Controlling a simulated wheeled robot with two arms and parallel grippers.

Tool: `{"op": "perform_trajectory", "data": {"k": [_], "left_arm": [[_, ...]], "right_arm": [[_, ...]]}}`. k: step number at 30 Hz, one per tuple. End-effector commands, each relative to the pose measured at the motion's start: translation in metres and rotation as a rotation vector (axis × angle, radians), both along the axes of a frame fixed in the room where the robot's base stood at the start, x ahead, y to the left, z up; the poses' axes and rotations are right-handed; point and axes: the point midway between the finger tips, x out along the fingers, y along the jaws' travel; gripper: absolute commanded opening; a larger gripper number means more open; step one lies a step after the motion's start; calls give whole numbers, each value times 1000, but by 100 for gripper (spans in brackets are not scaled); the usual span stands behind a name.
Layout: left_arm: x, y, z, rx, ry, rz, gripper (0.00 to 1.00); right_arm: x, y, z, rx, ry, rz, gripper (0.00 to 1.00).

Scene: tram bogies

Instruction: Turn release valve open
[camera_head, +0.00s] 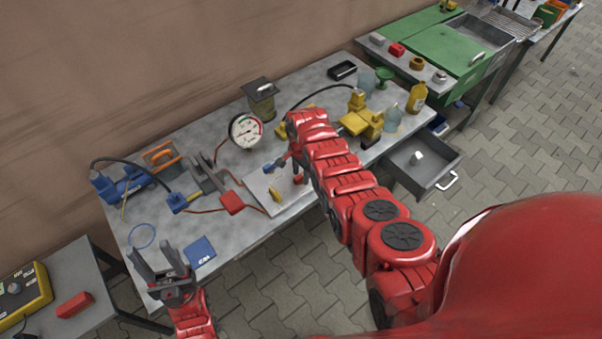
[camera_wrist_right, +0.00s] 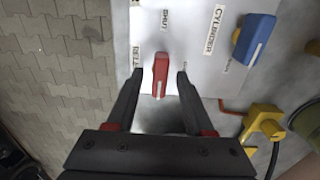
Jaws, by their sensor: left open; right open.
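A red valve handle (camera_wrist_right: 160,75) stands on a pale panel (camera_wrist_right: 205,65) in the right wrist view. A label reading SHUT is beside it, and another, starting with REL, is partly hidden. My right gripper (camera_wrist_right: 156,76) is open, with one finger on each side of the red handle and visible gaps to it; I cannot tell the height between them. A blue handle (camera_wrist_right: 252,40) sits to the right, by a CYLINDER label. In the head view the panel (camera_head: 262,186) lies on the bench, partly hidden by my right arm. My left gripper (camera_head: 154,254) is open and empty at the bench's front left.
The grey bench (camera_head: 222,130) holds a pressure gauge (camera_head: 245,130), a yellow handle (camera_head: 275,194), a blue card (camera_head: 199,251), cables and yellow fittings (camera_head: 362,118). An open drawer (camera_head: 420,165) juts out at right. A side table (camera_head: 80,290) stands at lower left.

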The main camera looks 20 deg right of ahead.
Motion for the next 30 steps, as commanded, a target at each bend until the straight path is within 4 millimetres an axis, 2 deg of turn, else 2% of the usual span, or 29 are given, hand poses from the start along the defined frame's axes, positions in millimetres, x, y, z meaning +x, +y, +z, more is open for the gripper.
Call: {"op": "perform_trajectory", "data": {"k": [8, 17, 30], "left_arm": [[0, 0, 0, 0, 0, 0, 50], [0, 0, 0, 0, 0, 0, 50], [0, 0, -2, 0, 0, 0, 50]], "right_arm": [[0, 0, -1, 0, 0, 0, 52], [0, 0, -1, 0, 0, 0, 0], [0, 0, -2, 0, -1, 23, 0]]}}
